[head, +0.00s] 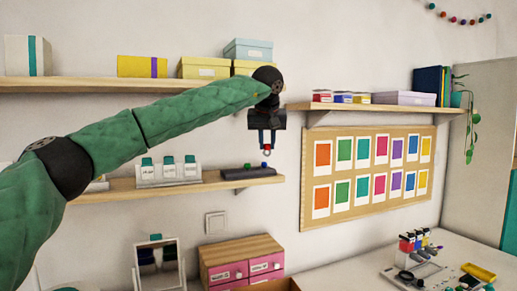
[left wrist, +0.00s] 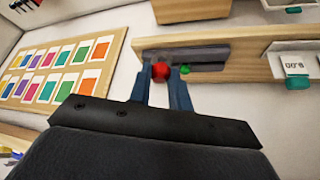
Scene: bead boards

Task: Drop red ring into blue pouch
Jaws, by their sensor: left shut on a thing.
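My left gripper (head: 266,148) hangs from the arm in front of the wall, near the dark tray on the middle shelf. It is shut on a small red piece, which shows between the fingertips in the left wrist view (left wrist: 160,71). The piece looks round, and I cannot make out a ring's hole. It appears held in the air in front of the shelf. I cannot pick out a blue pouch for certain in either view. My right gripper is not in view.
A dark tray (head: 248,172) with a green bead (head: 247,166) lies on the middle shelf (head: 200,185). Holders with white cards (head: 168,172) stand left of it. A colour-card board (head: 370,178) hangs at right. Small coloured containers (head: 412,242) and a yellow block (head: 478,273) are on the right table.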

